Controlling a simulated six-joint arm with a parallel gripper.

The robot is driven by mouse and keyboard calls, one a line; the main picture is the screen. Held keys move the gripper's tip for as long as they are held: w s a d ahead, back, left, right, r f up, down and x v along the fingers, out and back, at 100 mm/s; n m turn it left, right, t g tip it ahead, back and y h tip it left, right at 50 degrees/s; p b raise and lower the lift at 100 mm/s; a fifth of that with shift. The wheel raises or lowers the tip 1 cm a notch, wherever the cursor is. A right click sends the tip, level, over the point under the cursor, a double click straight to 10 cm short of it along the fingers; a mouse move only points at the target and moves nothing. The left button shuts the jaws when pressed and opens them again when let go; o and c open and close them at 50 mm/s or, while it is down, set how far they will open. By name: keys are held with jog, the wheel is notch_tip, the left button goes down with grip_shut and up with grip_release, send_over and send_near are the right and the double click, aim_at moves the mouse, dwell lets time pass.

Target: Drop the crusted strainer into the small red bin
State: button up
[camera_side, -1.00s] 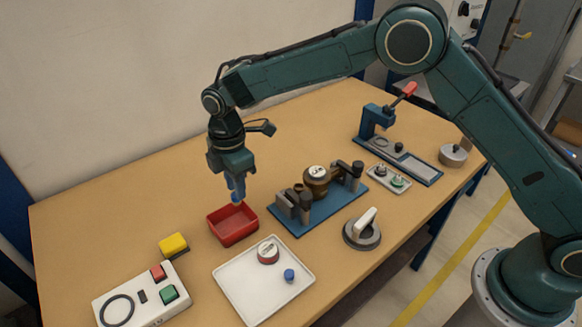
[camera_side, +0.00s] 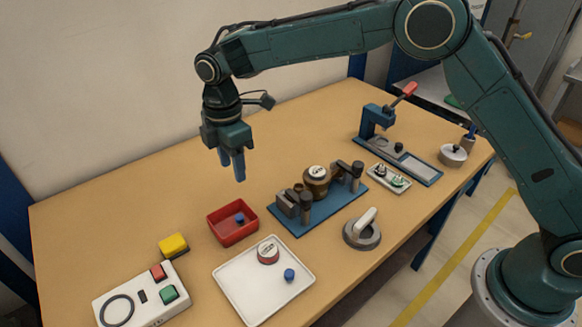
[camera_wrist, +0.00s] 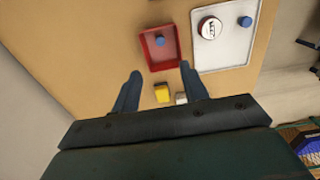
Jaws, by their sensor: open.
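The small red bin (camera_side: 232,229) stands on the table left of the blue meter stand, and it also shows in the wrist view (camera_wrist: 148,54). A small blue piece, which looks like the strainer (camera_side: 240,218), lies inside the bin; it shows in the wrist view too (camera_wrist: 159,41). Any crust on it is too small to tell. My gripper (camera_side: 236,172) is above the bin with its fingers pointing down, clear of the rim. In the wrist view the fingers (camera_wrist: 158,82) are apart with nothing between them.
A white tray (camera_side: 245,300) in front of the bin holds a red-rimmed round gauge (camera_side: 268,250) and another small blue piece (camera_side: 289,275). A blue fixture (camera_side: 330,207) holding a brass meter (camera_side: 316,180) stands right of the bin. A yellow block (camera_side: 173,245) and a button box (camera_side: 140,300) lie front left.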

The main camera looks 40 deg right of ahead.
notch_tip(320, 180, up, 8)
dwell(0.4)
dwell(0.4)
jog(key=s+d+r+m+t, duration=0.3)
jog(key=s+d+r+m, duration=0.6)
jog(key=s+d+r, duration=0.45)
jog(key=s+d+f+m+t, duration=0.1)
jog(key=s+d+f+m, duration=0.1)
jog(key=s, duration=0.4)
jog(key=s+d+f+m, duration=0.2)
jog(key=s+d+m, duration=0.2)
jog(key=s+d, duration=0.2)
jog(key=s+d+f+m+t, duration=0.1)
jog(key=s+d+f+m, duration=0.2)
jog(key=s, duration=0.5)
jog(key=shift+d+t, duration=0.3)
jog(key=shift+d, duration=0.1)
